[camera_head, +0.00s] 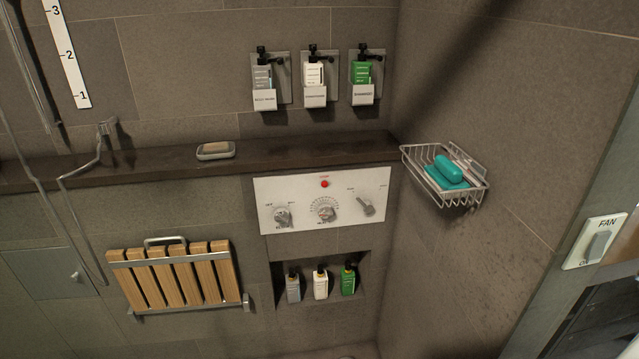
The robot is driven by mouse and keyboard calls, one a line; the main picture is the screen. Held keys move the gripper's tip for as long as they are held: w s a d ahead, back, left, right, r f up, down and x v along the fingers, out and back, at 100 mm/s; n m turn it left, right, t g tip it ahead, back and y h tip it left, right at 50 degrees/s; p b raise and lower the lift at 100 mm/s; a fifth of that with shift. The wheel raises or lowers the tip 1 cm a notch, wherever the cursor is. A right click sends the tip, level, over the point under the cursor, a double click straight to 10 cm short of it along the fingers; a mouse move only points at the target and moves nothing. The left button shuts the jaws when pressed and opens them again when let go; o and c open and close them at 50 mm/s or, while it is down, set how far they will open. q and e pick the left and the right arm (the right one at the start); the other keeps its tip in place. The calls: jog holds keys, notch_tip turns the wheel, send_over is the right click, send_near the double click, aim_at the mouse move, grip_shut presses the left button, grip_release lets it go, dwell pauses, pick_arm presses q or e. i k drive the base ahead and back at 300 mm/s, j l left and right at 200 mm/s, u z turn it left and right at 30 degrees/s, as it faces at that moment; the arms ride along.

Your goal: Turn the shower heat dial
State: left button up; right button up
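A white control panel (270,187) is fixed to the tiled wall below a dark ledge. It carries a left knob (283,216), a middle dial with a ring of marks around it (326,210), and a right lever-like knob (366,205). A small red light or button (324,184) sits above the middle dial. The lettering is too small to read, so I cannot tell for certain which one is the heat dial. Neither of my grippers is in view.
A wire basket (475,187) with teal items juts from the right wall beside the panel. A folded slatted wooden seat (175,277) is at lower left. Several bottles stand in a niche (362,262) below. Dispensers (314,75) hang above. A fan switch (597,243) is far right.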

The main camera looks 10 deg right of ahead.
aim_at(325, 210)
jog(key=i, duration=1.4)
jog(key=k+j, duration=0.1)
jog(key=k, duration=0.2)
jog(key=k+j, duration=0.15)
jog(key=k, duration=0.15)
